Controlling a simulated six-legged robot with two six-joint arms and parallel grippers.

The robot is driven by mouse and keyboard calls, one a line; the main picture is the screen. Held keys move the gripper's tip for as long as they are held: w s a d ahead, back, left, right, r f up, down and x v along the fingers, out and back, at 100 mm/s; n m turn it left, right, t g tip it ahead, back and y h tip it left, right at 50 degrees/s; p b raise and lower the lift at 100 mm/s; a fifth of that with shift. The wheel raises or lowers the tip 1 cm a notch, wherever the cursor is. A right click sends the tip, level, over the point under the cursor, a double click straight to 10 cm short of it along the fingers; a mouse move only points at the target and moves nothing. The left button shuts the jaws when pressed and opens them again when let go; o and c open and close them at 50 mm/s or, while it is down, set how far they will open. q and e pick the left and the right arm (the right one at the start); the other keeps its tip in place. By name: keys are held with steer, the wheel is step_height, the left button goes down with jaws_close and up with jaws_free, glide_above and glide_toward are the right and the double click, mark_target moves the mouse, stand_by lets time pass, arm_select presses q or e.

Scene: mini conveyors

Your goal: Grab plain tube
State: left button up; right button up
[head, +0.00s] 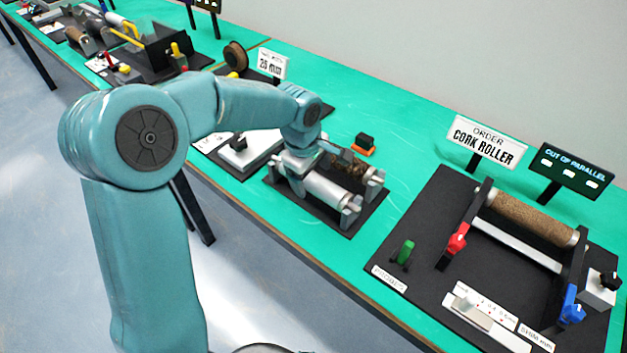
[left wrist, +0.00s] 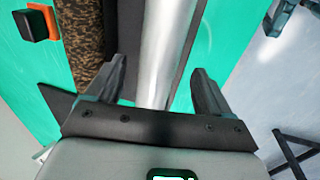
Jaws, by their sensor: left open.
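The plain tube, a smooth silver roller (head: 328,191), lies in a holder on a small black board (head: 376,207) on the green bench. A brown speckled cork roller (head: 347,166) lies parallel behind it. My left gripper (head: 300,160) is over the far-left end of the plain tube. In the left wrist view the plain tube (left wrist: 165,50) runs between the two spread fingers of my left gripper (left wrist: 160,85). The fingers stand apart from it on both sides. The cork roller (left wrist: 80,30) is outside the left finger. My right gripper is not seen.
To the right stands a conveyor with a cork roller (head: 530,217), a red clamp (head: 457,240), a blue clamp (head: 571,305) and a green knob (head: 404,251). An orange-based black block (head: 364,144) sits behind the holder. Green bench between the boards is clear.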

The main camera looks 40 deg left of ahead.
mark_target(313, 177)
arm_select(q)
steer(key=shift+w+f, duration=0.2)
steer(key=shift+f, duration=0.55)
steer(key=shift+w+f, duration=0.2)
steer(key=shift+f, duration=0.55)
steer(key=shift+r, duration=0.1)
steer(key=c, duration=1.5)
